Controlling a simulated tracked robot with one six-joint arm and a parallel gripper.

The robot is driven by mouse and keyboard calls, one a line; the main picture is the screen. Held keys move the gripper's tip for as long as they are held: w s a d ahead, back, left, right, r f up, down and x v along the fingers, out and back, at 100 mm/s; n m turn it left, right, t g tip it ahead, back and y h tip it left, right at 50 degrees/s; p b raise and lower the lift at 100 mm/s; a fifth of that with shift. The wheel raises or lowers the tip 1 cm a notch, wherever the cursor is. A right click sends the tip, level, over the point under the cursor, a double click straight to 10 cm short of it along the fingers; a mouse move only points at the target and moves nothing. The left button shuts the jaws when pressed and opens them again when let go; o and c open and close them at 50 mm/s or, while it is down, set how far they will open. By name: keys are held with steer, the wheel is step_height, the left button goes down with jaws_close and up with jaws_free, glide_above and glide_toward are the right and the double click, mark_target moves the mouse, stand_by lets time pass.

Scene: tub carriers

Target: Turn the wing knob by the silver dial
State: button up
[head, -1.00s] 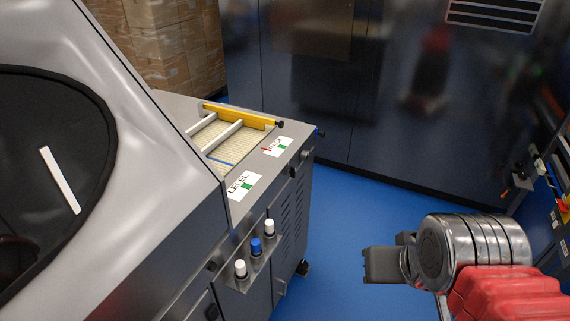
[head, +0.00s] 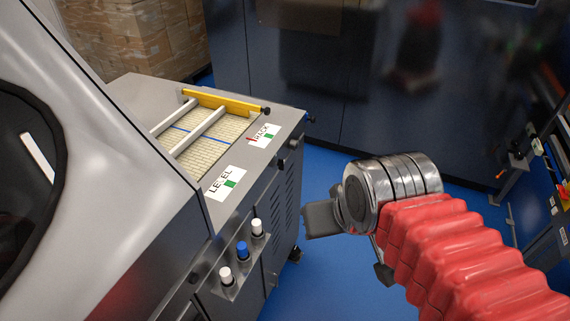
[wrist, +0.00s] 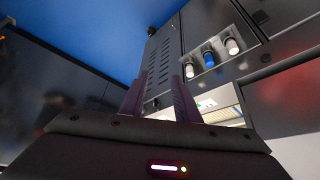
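I cannot make out a wing knob or a silver dial for certain in either view. Small dark knobs (head: 293,143) sit high on the side of the grey cabinet (head: 276,190), too small to tell their shape. My gripper (head: 318,220) is right of the cabinet in the head view, over the blue floor, touching nothing visible. In the wrist view its two dark fingers (wrist: 158,100) stand apart with nothing between them, so it is open. The cabinet side (wrist: 163,65) shows beyond them.
Two white-capped posts and a blue-capped post (head: 242,249) stick out from the cabinet on a bracket. A yellow bar (head: 218,101) crosses the tray on top, near LEVEL and RACK labels. Dark panels (head: 350,90) stand behind. Blue floor (head: 330,165) is clear between.

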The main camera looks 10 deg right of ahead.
steer(key=w+a+f+m+g+y, duration=0.2)
steer(key=w+f+m+y, duration=0.25)
steer(key=w+m, duration=0.2)
steer(key=w+a+f+m+g+y, duration=0.2)
steer(key=w+f+m+g+y, duration=0.15)
steer(key=w+m+y, duration=0.3)
steer(key=w+d+f+m+t+y, duration=0.1)
steer(key=w+d+f+m+t, duration=0.3)
steer(key=w+d+m+t, duration=0.1)
steer(key=w+d+f+m+t+y, duration=0.2)
steer(key=w+d+f+m+t, duration=0.3)
steer(key=w+d+m, duration=0.2)
steer(key=w+d, duration=0.2)
steer(key=d, duration=0.1)
steer(key=shift+w+d+f+y, duration=0.2)
steer(key=shift+f+y, duration=0.1)
steer(key=shift+t, duration=0.25)
